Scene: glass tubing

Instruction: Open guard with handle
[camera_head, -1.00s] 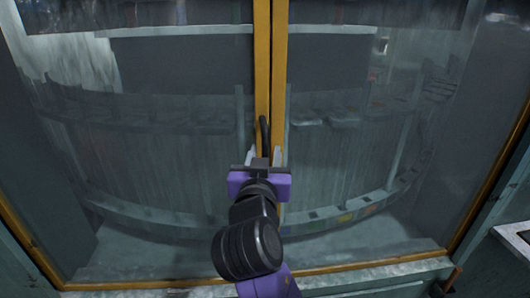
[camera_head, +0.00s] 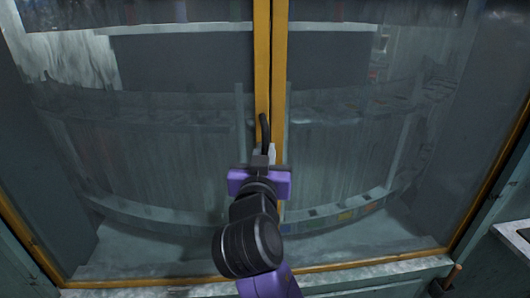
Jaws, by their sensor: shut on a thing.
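The guard is a pair of glass panels in yellow frames. Its left panel (camera_head: 160,150) and right panel (camera_head: 350,150) meet at two yellow upright bars in the middle, and no gap shows between them. A black handle (camera_head: 264,128) stands on the middle bars. My gripper (camera_head: 266,156) is at the lower part of the handle and shut on it. My purple and black wrist hides the handle's lower end and most of the fingers.
Behind the glass is a curved rack (camera_head: 330,215) with small coloured pieces along it. A yellow bottom rail (camera_head: 340,265) runs along the sill. A pale surface (camera_head: 515,235) juts in at the right edge.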

